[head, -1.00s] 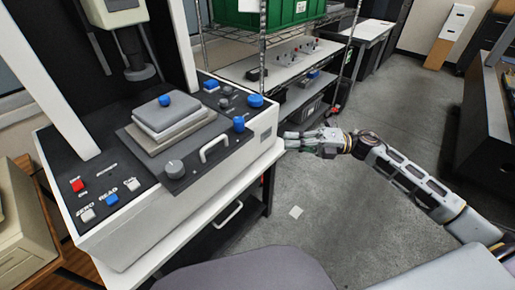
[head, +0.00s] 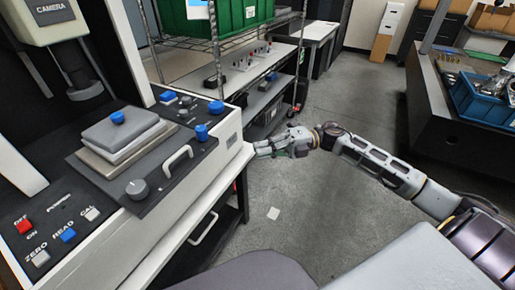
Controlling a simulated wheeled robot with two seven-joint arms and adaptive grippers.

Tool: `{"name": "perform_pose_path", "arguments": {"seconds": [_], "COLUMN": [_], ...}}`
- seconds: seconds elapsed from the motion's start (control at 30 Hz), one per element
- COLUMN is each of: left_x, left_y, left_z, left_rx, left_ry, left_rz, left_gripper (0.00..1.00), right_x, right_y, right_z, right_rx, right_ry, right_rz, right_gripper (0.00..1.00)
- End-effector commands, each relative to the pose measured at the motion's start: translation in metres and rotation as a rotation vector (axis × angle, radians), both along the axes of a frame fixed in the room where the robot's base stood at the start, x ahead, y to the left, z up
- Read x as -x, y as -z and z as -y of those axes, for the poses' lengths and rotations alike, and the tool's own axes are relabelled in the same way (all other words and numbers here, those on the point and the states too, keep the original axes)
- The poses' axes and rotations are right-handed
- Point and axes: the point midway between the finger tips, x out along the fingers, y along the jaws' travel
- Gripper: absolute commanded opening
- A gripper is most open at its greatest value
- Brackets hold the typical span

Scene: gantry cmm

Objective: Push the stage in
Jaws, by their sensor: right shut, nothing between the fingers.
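The stage (head: 85,162) is a dark flat plate on the measuring machine at left, with stacked grey plates (head: 122,134) and a blue knob (head: 117,117) on top. My right gripper (head: 262,148) is shut and empty, just right of the machine's front right corner and apart from the handle. My left gripper is not in view.
The machine stands on a white bench (head: 160,262). Blue knobs (head: 201,132) sit behind the handle. A wire shelf holds a green crate (head: 222,17). A blue bin (head: 485,98) is on a dark bench at right. Grey floor (head: 330,235) is open between.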

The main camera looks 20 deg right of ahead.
Motion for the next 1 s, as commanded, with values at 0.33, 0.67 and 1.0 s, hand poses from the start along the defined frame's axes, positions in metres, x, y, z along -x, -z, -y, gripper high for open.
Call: {"name": "perform_pose_path", "arguments": {"seconds": [0.33,0.67,1.0], "left_x": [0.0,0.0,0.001], "left_y": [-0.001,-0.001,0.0], "left_z": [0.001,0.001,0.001], "left_rx": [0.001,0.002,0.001], "left_ry": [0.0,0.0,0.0], "left_rz": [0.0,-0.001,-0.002], "left_gripper": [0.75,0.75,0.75], "right_x": [-0.005,-0.011,-0.024], "right_y": [-0.001,-0.002,-0.001], "right_z": [-0.035,-0.072,-0.095], "right_rx": [-0.002,-0.002,-0.002], "right_ry": [-0.001,-0.001,0.001], "right_rz": [0.003,0.004,0.002], "right_gripper": [0.0,0.0,0.0]}}
